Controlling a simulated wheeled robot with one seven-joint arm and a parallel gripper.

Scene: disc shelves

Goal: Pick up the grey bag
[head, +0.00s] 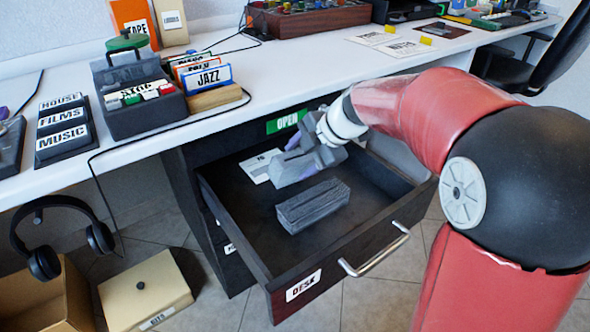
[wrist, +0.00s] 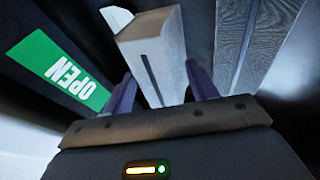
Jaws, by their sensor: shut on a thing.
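My gripper (head: 306,154) is inside the open drawer (head: 262,257), toward its back. It is shut on a grey, block-shaped bag (head: 287,173). In the wrist view, the purple fingers of my gripper (wrist: 161,84) stand on either side of this bag (wrist: 168,42), which has a dark line along its middle. A second grey, ridged, long thing (head: 312,205) lies on the drawer floor in front of the held one. It also shows in the wrist view (wrist: 262,35), apart from my fingers. I cannot tell whether the held bag touches the drawer floor.
A white card (head: 258,166) lies in the drawer's back left. A green OPEN sign (head: 286,122) is on the desk front above. The white desktop (head: 290,72) overhangs the drawer. Headphones (head: 62,235) hang at the left, and a cream KITS box (head: 146,293) stands on the floor.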

